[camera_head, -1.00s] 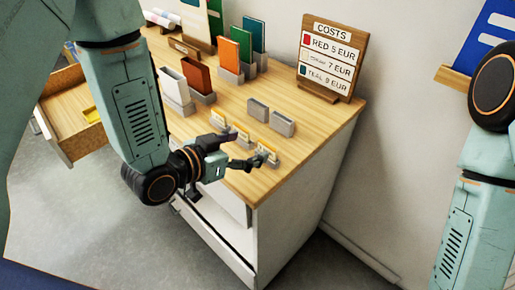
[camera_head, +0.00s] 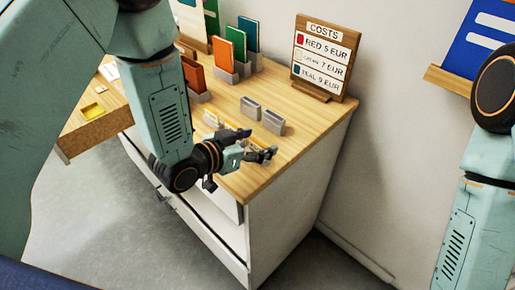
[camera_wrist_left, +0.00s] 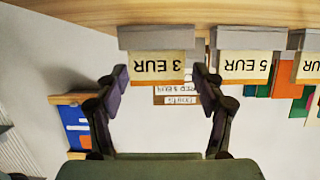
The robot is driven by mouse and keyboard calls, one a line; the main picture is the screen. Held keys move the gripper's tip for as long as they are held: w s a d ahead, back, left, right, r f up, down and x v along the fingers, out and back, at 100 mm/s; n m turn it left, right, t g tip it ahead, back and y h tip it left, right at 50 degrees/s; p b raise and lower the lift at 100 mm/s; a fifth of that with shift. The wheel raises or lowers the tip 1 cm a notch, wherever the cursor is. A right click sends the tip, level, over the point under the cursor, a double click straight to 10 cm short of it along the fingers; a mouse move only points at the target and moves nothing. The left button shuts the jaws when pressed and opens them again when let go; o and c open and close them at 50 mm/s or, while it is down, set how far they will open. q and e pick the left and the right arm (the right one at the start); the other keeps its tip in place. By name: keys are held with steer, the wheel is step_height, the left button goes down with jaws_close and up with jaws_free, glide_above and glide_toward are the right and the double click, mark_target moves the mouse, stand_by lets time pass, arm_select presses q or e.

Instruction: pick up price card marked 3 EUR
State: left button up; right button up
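The price card marked 3 EUR (camera_wrist_left: 158,66) appears upside down in the left wrist view, seated in a grey holder (camera_wrist_left: 157,37). My left gripper (camera_wrist_left: 159,76) is open, with one finger on each side of the card's outer edge. I see a gap between the fingers and cannot tell if either touches the card. In the head view my left gripper (camera_head: 258,144) is over the table's front corner and largely hides the 3 EUR card. My right gripper is out of view; only part of that arm shows at the right.
A 5 EUR card (camera_wrist_left: 244,66) stands close beside the 3 EUR card, with another card beyond. Two empty grey holders (camera_head: 250,108) stand behind on the table (camera_head: 312,122). A COSTS board (camera_head: 323,58) stands at the back.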

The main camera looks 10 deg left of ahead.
arm_select(q)
steer(key=shift+w+d, duration=0.1)
steer(key=shift+w, duration=0.05)
steer(key=c, duration=0.3)
steer(key=shift+d, duration=0.25)
steer(key=shift+c, duration=1.3)
steer(key=shift+a, duration=0.15)
steer(key=shift+r, duration=0.1)
